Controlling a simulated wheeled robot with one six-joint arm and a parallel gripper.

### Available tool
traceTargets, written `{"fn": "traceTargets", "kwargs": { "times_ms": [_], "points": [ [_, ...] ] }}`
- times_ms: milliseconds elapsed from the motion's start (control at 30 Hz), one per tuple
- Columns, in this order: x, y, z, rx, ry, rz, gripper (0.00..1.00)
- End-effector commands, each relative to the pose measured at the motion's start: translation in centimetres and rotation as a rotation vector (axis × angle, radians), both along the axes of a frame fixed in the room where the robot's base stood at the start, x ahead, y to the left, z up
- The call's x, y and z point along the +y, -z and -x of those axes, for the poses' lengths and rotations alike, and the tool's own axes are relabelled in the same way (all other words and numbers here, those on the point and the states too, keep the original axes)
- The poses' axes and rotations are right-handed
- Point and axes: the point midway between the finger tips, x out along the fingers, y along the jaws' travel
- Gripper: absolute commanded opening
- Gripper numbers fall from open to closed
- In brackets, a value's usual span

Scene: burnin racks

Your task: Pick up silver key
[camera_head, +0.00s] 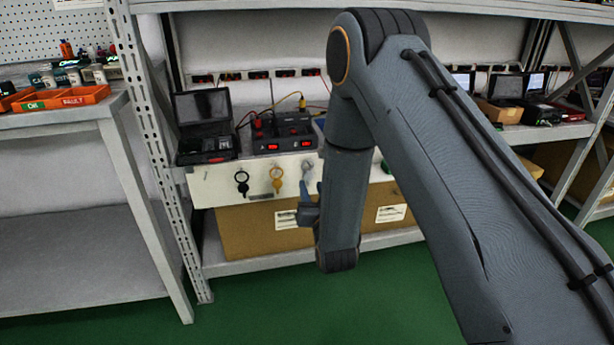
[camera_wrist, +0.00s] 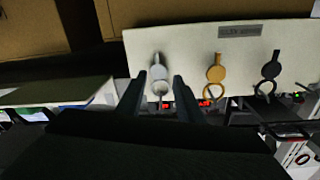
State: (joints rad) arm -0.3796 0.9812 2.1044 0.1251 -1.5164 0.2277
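The silver key (camera_wrist: 159,72) hangs on a white panel (camera_wrist: 190,48), at the left of a row of keys in the wrist view. In the head view the silver key (camera_head: 307,167) is at the right of the row, close to my arm. My gripper (camera_wrist: 158,86) is open, with one dark finger on each side of the silver key in the wrist view. I cannot tell whether the fingertips reach its depth, and no contact shows. In the head view my gripper (camera_head: 308,207) is partly hidden by my arm.
An orange key (camera_head: 277,178) and a black key (camera_head: 242,182) hang beside it. Above the panel stand a black tester (camera_head: 284,134) with cables and an open case (camera_head: 206,125). A cardboard box (camera_head: 255,231) sits below. Green floor is clear in front.

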Motion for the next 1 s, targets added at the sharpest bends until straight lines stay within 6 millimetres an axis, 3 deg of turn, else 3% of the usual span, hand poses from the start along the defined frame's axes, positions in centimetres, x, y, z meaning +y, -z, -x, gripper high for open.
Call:
{"fn": "traceTargets", "kwargs": {
  "times_ms": [233, 567, 733, 800, 1000],
  "points": [
    [1.0, -0.2, -3.4, -0.001, 0.000, 0.000, 0.34],
    [1.2, -0.3, -4.0, 0.001, 0.000, 0.001, 0.34],
    [1.2, -0.3, -4.0, 0.001, 0.000, 0.001, 0.07],
    [1.2, -0.3, -4.0, 0.001, 0.000, 0.001, 0.01],
    [1.2, -0.3, -4.0, 0.001, 0.000, 0.001, 0.00]
  ]
}}
